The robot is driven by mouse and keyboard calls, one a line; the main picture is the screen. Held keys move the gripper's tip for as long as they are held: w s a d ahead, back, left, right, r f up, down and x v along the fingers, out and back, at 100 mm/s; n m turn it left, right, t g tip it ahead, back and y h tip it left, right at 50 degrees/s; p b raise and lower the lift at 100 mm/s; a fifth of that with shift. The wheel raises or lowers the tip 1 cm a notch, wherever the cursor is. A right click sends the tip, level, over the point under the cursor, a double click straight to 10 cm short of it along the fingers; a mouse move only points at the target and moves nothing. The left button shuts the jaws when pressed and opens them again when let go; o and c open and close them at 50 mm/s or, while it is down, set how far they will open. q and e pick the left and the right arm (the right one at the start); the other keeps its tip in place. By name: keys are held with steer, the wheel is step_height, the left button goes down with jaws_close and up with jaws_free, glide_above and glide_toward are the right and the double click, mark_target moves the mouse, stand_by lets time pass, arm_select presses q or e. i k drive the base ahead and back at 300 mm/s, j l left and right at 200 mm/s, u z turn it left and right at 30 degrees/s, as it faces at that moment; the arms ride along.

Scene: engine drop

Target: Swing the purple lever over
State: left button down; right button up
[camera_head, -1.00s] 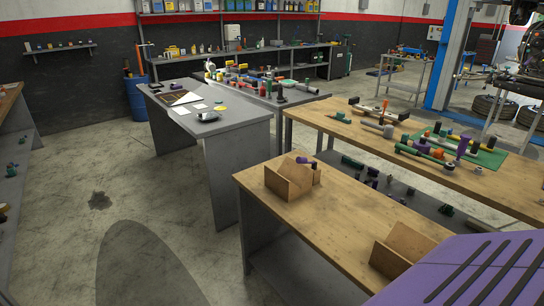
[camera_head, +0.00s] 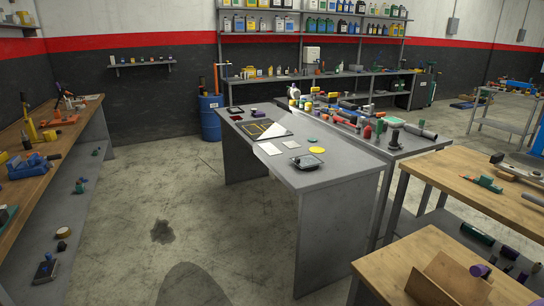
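A small purple cylindrical piece (camera_head: 480,270) shows at the lower right, at the wooden holder (camera_head: 436,282) on the near wooden bench. It may be the end of the purple lever, but I cannot tell for sure at this size. The holder is made of upright wooden boards and is cut off by the bottom edge.
A grey table (camera_head: 330,181) with papers stands in the middle, beside another grey table crowded with tools. A wooden bench (camera_head: 25,182) runs along the left. A blue barrel (camera_head: 210,118) stands by the back wall. The floor at centre left is clear.

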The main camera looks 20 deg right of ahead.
mark_target(478, 270)
steer(key=i+z, duration=0.25)
steer(key=i, duration=0.2)
steer(key=i+j+z, duration=0.25)
steer(key=i, duration=0.2)
steer(key=i+j+z, duration=0.25)
steer(key=i, duration=0.2)
steer(key=i+z, duration=0.15)
steer(key=z, duration=0.25)
steer(key=i+z, duration=0.1)
steer(key=z, duration=0.3)
steer(key=i+z, duration=0.15)
steer(key=z, duration=0.3)
steer(key=i+j+z, duration=0.1)
steer(key=z, duration=0.3)
